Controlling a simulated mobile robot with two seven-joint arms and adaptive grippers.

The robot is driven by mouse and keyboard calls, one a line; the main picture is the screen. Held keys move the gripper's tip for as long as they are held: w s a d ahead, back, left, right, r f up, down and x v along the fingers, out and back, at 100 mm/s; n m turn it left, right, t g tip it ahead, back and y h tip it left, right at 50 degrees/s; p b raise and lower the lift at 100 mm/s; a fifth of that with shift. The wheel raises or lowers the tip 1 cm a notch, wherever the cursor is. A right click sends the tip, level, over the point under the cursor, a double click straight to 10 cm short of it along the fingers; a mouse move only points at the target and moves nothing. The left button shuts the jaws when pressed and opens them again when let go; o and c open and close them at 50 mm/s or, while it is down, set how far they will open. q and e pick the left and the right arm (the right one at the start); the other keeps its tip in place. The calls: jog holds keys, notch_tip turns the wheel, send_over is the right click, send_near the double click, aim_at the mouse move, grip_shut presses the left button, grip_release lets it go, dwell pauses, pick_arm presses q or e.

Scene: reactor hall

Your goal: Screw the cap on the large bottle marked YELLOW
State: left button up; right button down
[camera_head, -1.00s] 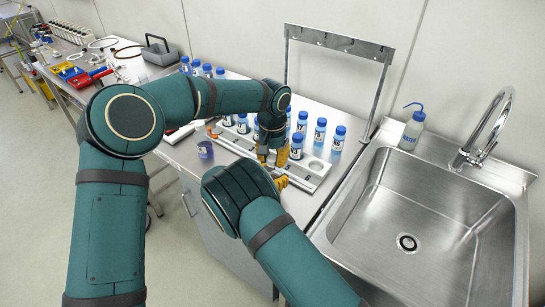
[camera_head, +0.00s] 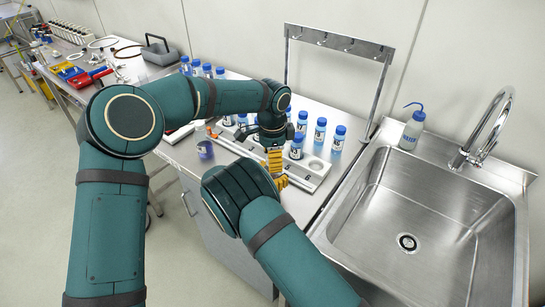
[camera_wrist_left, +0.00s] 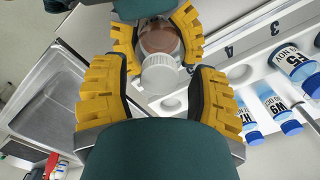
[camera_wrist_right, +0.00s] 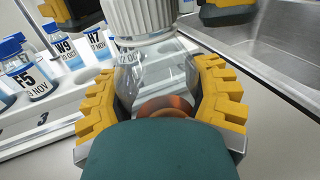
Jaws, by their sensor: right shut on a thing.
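A clear bottle (camera_wrist_right: 130,82) with reddish-brown contents stands between the fingers of my right gripper (camera_wrist_right: 158,95), which is shut on it. A white ribbed cap (camera_wrist_right: 140,18) is at the bottle's top; I cannot tell how far it is seated. In the left wrist view the cap (camera_wrist_left: 162,76) lies between the fingers of my left gripper (camera_wrist_left: 160,100), which are apart with a gap on each side. In the head view my left gripper (camera_head: 275,163) points down above the right one, whose fingers are mostly hidden. No YELLOW marking is readable.
A white rack (camera_head: 308,176) with numbered places runs beside the grippers. Several blue-capped bottles (camera_head: 339,138) stand behind, close to my left gripper. A purple-blue cup (camera_head: 205,150) is left of the rack. A steel sink (camera_head: 430,215) lies to the right.

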pick_arm(q)
notch_tip(320, 180, up, 12)
dwell(0.6)
pick_arm(e)
jog(key=shift+c, duration=0.3)
grip_release()
jog(key=v, duration=1.2)
